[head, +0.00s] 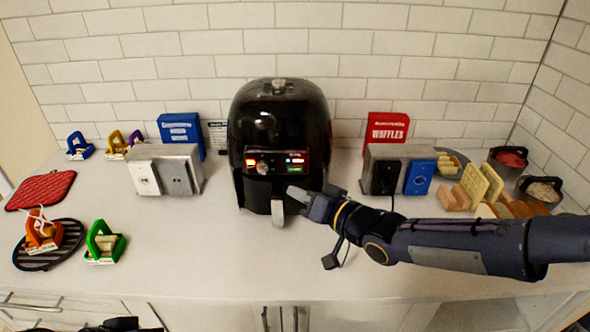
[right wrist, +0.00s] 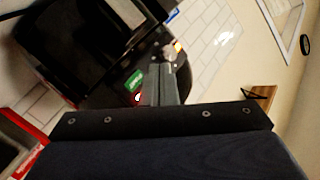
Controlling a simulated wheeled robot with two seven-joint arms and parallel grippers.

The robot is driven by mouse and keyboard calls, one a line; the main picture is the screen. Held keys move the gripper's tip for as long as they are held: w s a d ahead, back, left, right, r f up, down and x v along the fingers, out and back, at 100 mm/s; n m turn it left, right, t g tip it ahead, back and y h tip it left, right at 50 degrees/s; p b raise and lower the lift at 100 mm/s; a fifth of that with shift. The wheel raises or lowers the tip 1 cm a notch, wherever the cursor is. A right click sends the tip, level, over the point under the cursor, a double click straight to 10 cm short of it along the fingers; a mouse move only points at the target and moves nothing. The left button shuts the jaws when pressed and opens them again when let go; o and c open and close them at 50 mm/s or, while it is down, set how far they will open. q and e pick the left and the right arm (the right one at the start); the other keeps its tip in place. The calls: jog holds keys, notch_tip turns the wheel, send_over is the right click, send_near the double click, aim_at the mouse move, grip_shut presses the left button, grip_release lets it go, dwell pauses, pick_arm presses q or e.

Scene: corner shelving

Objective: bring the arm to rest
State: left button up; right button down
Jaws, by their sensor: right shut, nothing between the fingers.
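My right arm (head: 450,245) reaches in from the right over the white counter. Its gripper (head: 293,194) is shut and empty, just in front of the black air fryer (head: 280,115), beside the grey drawer handle (head: 278,212). I cannot tell whether the fingers touch the handle or the fryer. In the right wrist view my gripper fingers (right wrist: 163,85) show close together, with the dark fryer (right wrist: 85,40) behind them. My left gripper does not show; only a dark part sits at the bottom left edge of the head view.
Silver toasters stand left (head: 183,172) and right (head: 375,170) of the fryer. A red waffle box (head: 387,128), bread slices (head: 482,180) and dark bins (head: 540,190) are at the right, behind my arm. A green holder (head: 104,242) and black trivet (head: 65,254) lie left. The front middle counter is clear.

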jog(key=s+d+f+m+g+h, duration=0.1)
jog(key=s+d+h, duration=0.3)
jog(key=d, duration=0.4)
jog(key=s+d+f+m+h, duration=0.1)
jog(key=s+d+h, duration=0.3)
jog(key=d, duration=0.4)
jog(key=s+d+f+g, duration=0.1)
jog(key=s+f+g, duration=0.1)
jog(key=s, duration=0.8)
jog(key=s+d+f+m+g, duration=0.1)
jog(key=s+d+f+g, duration=0.1)
jog(key=s, duration=0.8)
jog(key=shift+d+f+g, duration=0.25)
jog(key=shift+f+g, duration=0.25)
jog(key=shift+f, duration=0.05)
dwell(3.8)
